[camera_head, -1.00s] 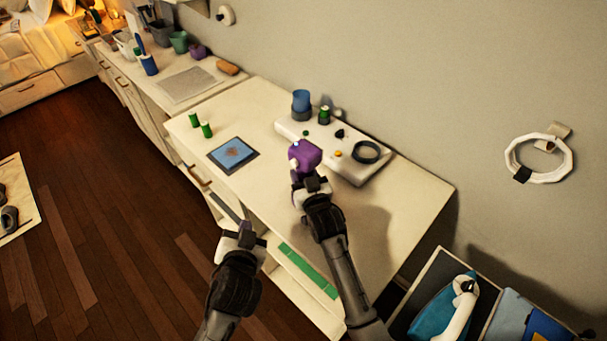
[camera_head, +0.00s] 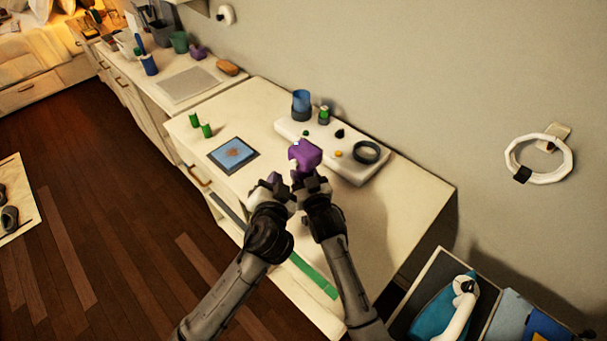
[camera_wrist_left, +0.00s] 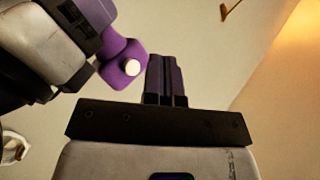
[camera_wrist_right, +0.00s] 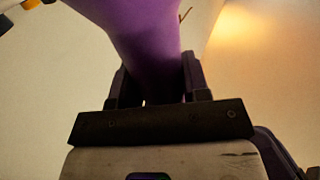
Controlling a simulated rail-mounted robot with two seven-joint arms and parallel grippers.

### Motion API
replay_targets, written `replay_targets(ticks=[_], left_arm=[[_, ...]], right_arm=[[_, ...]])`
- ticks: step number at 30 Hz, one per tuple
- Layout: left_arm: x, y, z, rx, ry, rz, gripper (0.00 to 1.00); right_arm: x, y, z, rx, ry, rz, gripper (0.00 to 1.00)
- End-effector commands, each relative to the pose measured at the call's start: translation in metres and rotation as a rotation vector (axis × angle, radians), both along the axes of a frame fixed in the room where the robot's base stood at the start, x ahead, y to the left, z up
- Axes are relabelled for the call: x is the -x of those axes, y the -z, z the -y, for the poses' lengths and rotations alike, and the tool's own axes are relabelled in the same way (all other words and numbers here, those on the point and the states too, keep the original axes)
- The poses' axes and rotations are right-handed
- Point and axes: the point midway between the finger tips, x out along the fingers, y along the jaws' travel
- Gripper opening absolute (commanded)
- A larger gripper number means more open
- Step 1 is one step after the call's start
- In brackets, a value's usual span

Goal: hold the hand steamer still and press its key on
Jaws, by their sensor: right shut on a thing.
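The purple hand steamer (camera_head: 306,153) is held up over the white table by my right gripper (camera_head: 303,176). In the right wrist view my right gripper's fingers (camera_wrist_right: 155,85) are closed around its purple handle (camera_wrist_right: 145,40). A round white key (camera_wrist_left: 132,67) shows on the steamer in the left wrist view. My left gripper (camera_head: 272,181) is beside the right one, just left of the steamer. In the left wrist view its fingers (camera_wrist_left: 167,78) are together and empty, close to the key with a small gap in the picture. Whether they touch cannot be told.
A white board (camera_head: 349,171) with a blue cup (camera_head: 301,102) and a dark ring (camera_head: 367,152) lies behind the steamer. A blue framed pad (camera_head: 233,154) and green cylinders (camera_head: 206,130) are at the left. The table's right part is clear.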

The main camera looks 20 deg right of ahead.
Motion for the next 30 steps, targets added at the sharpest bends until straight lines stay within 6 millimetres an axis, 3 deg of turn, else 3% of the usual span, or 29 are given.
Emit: replay_targets(ticks=[12, 30], left_arm=[[-0.012, 0.0, 0.026, 0.001, 0.0, 0.0, 0.0], [-0.013, 0.0, 0.028, 0.0, 0.001, -0.001, 0.0]], right_arm=[[0.0, 0.001, 0.0, -0.001, 0.0, -0.002, 0.04], [0.0, 0.001, 0.0, -0.001, 0.0, -0.002, 0.04]])
